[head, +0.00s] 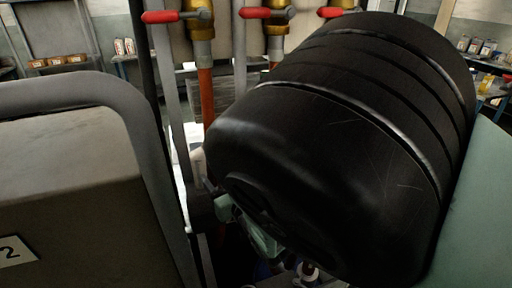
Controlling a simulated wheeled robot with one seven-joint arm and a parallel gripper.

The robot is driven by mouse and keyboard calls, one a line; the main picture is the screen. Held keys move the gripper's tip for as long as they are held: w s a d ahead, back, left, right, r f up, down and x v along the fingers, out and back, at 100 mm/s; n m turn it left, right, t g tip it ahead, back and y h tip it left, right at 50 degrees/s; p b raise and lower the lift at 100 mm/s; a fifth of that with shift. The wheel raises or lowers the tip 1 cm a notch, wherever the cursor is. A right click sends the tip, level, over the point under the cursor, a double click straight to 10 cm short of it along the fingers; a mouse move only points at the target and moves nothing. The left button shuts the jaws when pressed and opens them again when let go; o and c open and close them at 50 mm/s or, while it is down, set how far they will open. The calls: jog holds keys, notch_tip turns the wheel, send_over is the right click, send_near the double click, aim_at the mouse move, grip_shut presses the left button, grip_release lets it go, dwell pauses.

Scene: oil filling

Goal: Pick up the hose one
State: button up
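A straight orange-red hose or pipe (206,92) hangs below a brass valve (201,22) with a red handle (174,16). I cannot read a number on it, so I cannot tell whether it is hose one. A second brass valve (276,28) with a red handle (265,12) stands to its right. A third red handle (330,12) shows at the top, with its lower parts hidden. My gripper cannot be made out in the head view. A large dark rounded body close to the camera hides much of the centre and right.
A grey box (70,170) with a label reading 2 (14,251) and a thick grey frame (90,92) stand close at left. Shelves with small boxes (58,62) are at the back left. Bottles (476,46) stand on shelving at the back right.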

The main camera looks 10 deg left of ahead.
grip_shut()
jog(key=shift+r, duration=0.1)
jog(key=shift+r+b, duration=1.9)
jog(key=shift+r, duration=3.05)
